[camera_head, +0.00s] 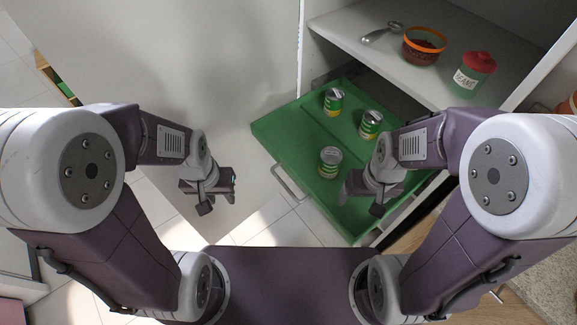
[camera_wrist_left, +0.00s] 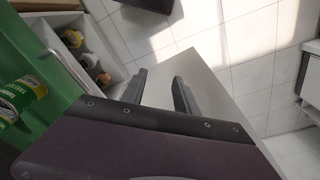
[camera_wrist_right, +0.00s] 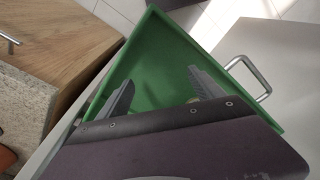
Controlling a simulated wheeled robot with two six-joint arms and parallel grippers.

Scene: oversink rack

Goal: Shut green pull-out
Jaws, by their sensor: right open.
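The green pull-out (camera_head: 283,128) stands open in front of the cabinet, a shallow green tray with a metal bar handle (camera_head: 289,184) on its front. Several cans stand in it, including a yellow-green can (camera_head: 330,162) near the front. My left gripper (camera_head: 219,194) is open and empty, left of the pull-out and apart from the handle; the handle also shows in the left wrist view (camera_wrist_left: 66,66). My right gripper (camera_head: 362,197) is open and empty above the right part of the pull-out. The right wrist view shows the green tray (camera_wrist_right: 150,60) beneath its fingers and the handle (camera_wrist_right: 257,78) to the right.
A white shelf (camera_head: 400,60) above the pull-out holds a scoop (camera_head: 381,34), an orange bowl (camera_head: 424,45) and a green jar with a red lid (camera_head: 474,74). A large white panel (camera_head: 220,70) stands left. A white compartment with bottles (camera_wrist_left: 88,58) lies beside the pull-out.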

